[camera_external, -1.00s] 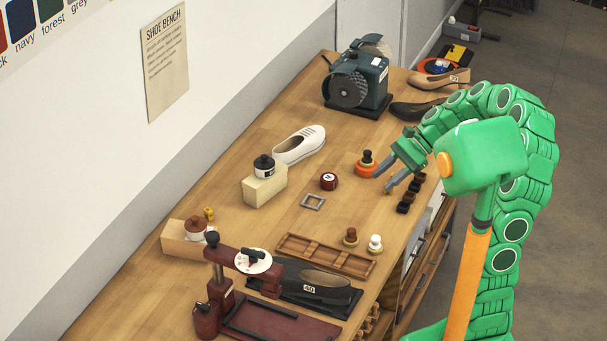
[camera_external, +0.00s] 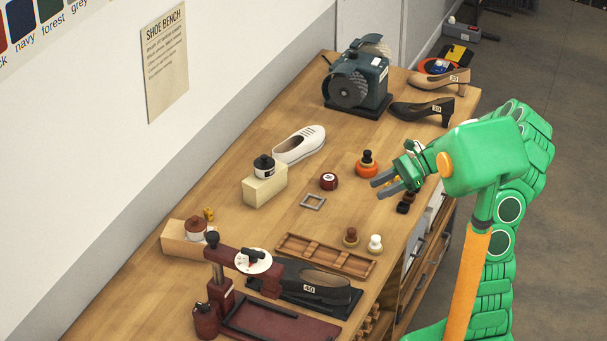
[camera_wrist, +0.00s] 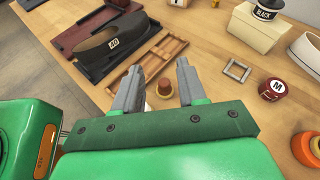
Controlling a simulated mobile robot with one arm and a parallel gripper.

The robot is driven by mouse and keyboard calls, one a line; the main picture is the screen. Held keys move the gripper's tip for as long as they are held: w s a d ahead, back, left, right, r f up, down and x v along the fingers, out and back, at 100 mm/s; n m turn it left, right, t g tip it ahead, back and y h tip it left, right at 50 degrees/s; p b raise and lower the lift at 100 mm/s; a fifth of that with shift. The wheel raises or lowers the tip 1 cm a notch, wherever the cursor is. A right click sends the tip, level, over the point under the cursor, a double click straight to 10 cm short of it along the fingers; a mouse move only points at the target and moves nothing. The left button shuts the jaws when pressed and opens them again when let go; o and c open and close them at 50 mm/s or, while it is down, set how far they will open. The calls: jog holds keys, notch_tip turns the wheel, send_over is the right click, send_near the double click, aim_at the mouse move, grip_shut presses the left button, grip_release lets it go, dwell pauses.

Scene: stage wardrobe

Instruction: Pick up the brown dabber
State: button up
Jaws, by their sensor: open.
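The brown dabber (camera_external: 351,237) stands upright on the bench beside the partitioned wooden tray, just left of the white dabber (camera_external: 375,243) in the external view. In the wrist view the brown dabber (camera_wrist: 165,87) shows between my two fingers, beyond them on the bench top. My gripper (camera_external: 379,187) is open and empty, held above the bench and farther back than the dabbers, with its fingers pointing left. In the wrist view my gripper (camera_wrist: 158,70) has its fingers spread apart.
The wooden tray (camera_external: 283,251) and a dark shoe marked 40 (camera_external: 320,281) lie near the dabbers. Bare bench lies between frame and dabbers.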

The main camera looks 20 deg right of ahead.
send_near(351, 236)
jog(key=shift+w+a+f, duration=0.1)
jog(key=shift+w+f, duration=0.2)
jog(key=shift+w, duration=0.1)
jog(key=shift+x, duration=3.85)
jog(key=shift+w, duration=0.1)
jog(key=shift+c, duration=0.2)
jog(key=c, duration=0.6)
